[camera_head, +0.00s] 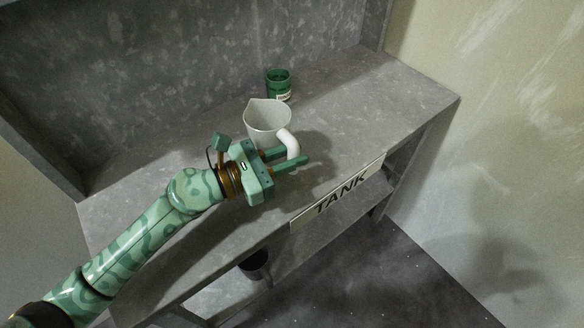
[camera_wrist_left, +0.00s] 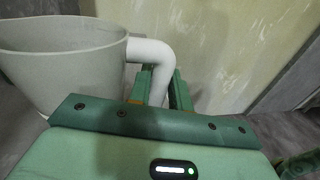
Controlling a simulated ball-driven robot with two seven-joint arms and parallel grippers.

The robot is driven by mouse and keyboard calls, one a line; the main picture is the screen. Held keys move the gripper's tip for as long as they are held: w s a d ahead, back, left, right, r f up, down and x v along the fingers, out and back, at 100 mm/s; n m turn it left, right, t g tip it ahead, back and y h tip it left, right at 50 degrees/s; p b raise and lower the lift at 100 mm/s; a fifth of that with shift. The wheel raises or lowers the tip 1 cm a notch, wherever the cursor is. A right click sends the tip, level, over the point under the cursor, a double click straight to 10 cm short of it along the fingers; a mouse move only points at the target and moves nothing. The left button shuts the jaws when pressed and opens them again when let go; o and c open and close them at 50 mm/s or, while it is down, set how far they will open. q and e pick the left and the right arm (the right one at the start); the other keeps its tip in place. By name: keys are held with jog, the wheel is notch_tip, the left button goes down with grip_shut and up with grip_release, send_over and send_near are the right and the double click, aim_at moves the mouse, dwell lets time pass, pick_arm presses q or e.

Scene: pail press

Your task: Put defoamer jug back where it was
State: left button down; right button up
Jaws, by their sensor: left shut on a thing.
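The defoamer jug (camera_head: 266,119) is a white-grey jug with a spout and a tubular side handle. It looks upright, at the middle of the grey bench. In the left wrist view the jug (camera_wrist_left: 62,62) fills the upper left, with its handle (camera_wrist_left: 152,53) curving down between the fingers. My left gripper (camera_head: 292,157) is shut on the jug's handle, on the near side of the jug. I cannot tell whether the jug's base touches the bench. My right gripper is not in view.
A small green labelled container (camera_head: 279,85) stands behind the jug. The bench (camera_head: 375,95) has free room to the right. A sign reading TANK (camera_head: 338,191) is on its front edge. A dark container (camera_head: 254,264) shows below. Walls close the back and right.

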pick_arm(q)
jog(key=shift+w+f, duration=0.2)
jog(key=shift+f, duration=0.1)
notch_tip(320, 180, down, 3)
jog(key=shift+d+r+b, duration=0.1)
jog(key=shift+b, duration=1)
jog(key=shift+w+f, duration=0.1)
jog(key=shift+f, duration=0.25)
jog(key=shift+r, duration=0.2)
jog(key=shift+f, duration=0.2)
jog(key=c, duration=1.3)
grip_release()
jog(key=shift+r, duration=0.2)
